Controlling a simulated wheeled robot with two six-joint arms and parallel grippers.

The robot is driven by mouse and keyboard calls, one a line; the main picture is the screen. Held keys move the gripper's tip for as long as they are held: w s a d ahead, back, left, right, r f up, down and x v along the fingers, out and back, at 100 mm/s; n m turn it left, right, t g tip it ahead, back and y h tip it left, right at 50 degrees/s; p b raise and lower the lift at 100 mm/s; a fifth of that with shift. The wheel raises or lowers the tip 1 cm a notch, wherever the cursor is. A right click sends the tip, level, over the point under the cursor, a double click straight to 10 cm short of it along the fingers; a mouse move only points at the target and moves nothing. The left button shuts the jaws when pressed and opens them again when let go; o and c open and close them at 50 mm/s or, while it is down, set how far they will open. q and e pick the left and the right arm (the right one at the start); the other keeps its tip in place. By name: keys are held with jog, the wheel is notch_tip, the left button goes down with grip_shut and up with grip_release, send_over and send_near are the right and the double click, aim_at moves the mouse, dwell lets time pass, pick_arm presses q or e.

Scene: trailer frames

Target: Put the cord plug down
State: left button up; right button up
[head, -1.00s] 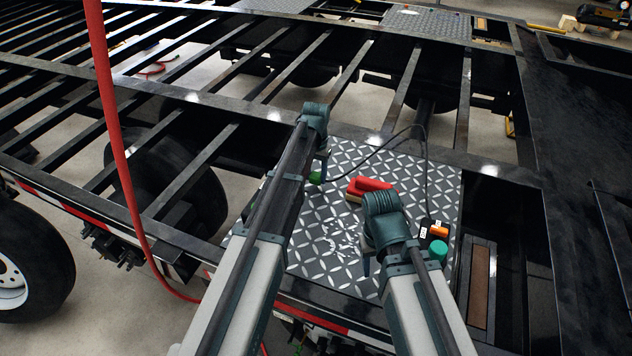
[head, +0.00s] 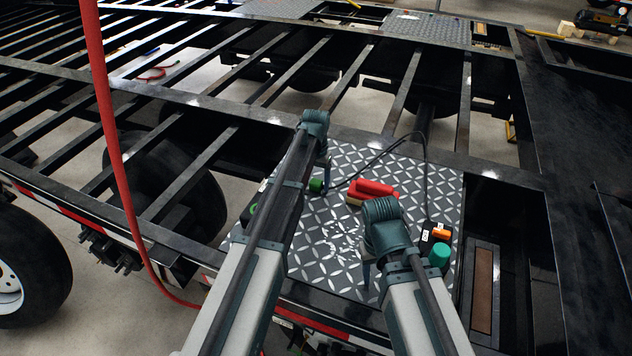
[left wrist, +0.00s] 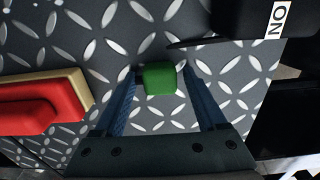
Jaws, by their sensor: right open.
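The cord plug, a small green block (head: 316,185), is on the diamond-pattern plate (head: 335,280), with a black cord (head: 380,153) arching away near it. In the left wrist view the green plug (left wrist: 160,78) sits between the two blue fingertips of my left gripper (left wrist: 160,82), with a narrow gap showing on each side. My left gripper (head: 324,184) is open around it, low over the plate. My right gripper (head: 367,272) is open above the right part of the plate; its fingers are mostly hidden by its own wrist.
A red-and-tan block (head: 372,190) lies between the grippers. A labelled black box (head: 425,238), an orange block (head: 441,233) and a teal cylinder (head: 439,254) stand at the right. A black box (head: 248,214) is at the left. Open frame gaps surround the plate.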

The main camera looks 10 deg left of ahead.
aim_at(316, 181)
pick_arm(q)
jog(key=shift+r, duration=0.15)
pick_arm(e)
jog(key=shift+r, duration=0.15)
pick_arm(q)
notch_tip(316, 181, up, 13)
jog(key=p, duration=1.3)
jog(key=s+d, duration=0.2)
jog(key=s, duration=0.7)
jog(key=s+d+m, duration=0.1)
jog(key=s+d, duration=0.2)
jog(key=s, duration=0.7)
jog(key=s+d+y, duration=0.1)
jog(key=s+d, duration=0.2)
jog(key=s, duration=0.6)
jog(key=shift+s+d+m, duration=0.25)
jog(key=shift+m, duration=0.05)
pick_arm(e)
notch_tip(316, 181, up, 13)
